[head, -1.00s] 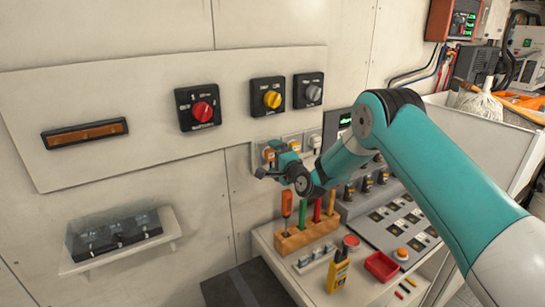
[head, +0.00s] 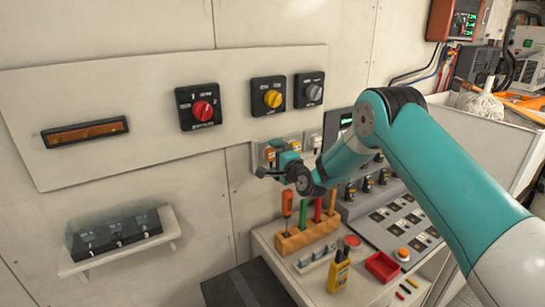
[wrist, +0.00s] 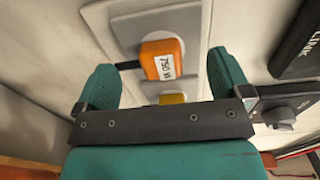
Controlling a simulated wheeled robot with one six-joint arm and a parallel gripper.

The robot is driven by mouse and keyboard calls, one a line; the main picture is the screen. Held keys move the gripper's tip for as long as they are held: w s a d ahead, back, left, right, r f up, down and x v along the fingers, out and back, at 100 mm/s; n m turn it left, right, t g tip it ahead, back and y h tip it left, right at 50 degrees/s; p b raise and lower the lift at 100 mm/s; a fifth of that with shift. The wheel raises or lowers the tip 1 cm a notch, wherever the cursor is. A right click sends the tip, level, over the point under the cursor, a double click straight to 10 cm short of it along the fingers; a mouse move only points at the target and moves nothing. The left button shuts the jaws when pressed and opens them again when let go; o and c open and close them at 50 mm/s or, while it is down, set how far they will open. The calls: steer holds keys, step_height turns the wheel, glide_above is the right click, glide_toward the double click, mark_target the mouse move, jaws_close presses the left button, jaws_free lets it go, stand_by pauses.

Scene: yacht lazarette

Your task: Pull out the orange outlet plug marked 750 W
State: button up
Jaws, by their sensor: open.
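The orange plug (wrist: 163,58) with a white label reading 750 W sits in a pale outlet plate (wrist: 172,22) on the wall in the wrist view. My gripper (wrist: 161,68) is open, with one teal finger on each side of this plug. Gaps show between the fingers and the plug, so it is not held. In the head view my gripper (head: 272,168) is at the left end of the outlet row and partly covers it. An orange plug (head: 269,153) shows just above it there; its label cannot be read.
A yellow piece (wrist: 173,98) shows below the plug, near my gripper's palm. A dark knob (wrist: 283,115) is at the right. In the head view, upright tools in a wooden block (head: 307,235) stand below my gripper. Rotary switches (head: 268,97) are above.

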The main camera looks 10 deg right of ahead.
steer(key=shift+w+a+r, duration=0.15)
steer(key=shift+r, duration=0.25)
steer(key=shift+w+a+r, duration=0.1)
steer(key=shift+w+r, duration=0.05)
steer(key=shift+r, duration=0.2)
steer(key=shift+w, duration=0.15)
steer(key=c, duration=1.3)
steer(key=shift+o, duration=0.2)
steer(key=shift+f, duration=0.15)
steer(key=shift+s+f+b, duration=0.1)
steer(key=shift+s+b, duration=0.15)
steer(key=shift+b, duration=0.1)
steer(key=shift+c, duration=0.2)
steer(key=shift+s, duration=0.15)
jaws_close()
steer(key=shift+s+d+f+b, duration=0.2)
steer(key=shift+s+d+b, duration=0.15)
steer(key=shift+s, duration=0.2)
steer(key=shift+s+d+f+b, duration=0.25)
steer(key=shift+s+b, duration=0.15)
steer(key=shift+s, duration=0.15)
steer(key=shift+b+v, duration=0.85)
steer(key=shift+v, duration=0.35)
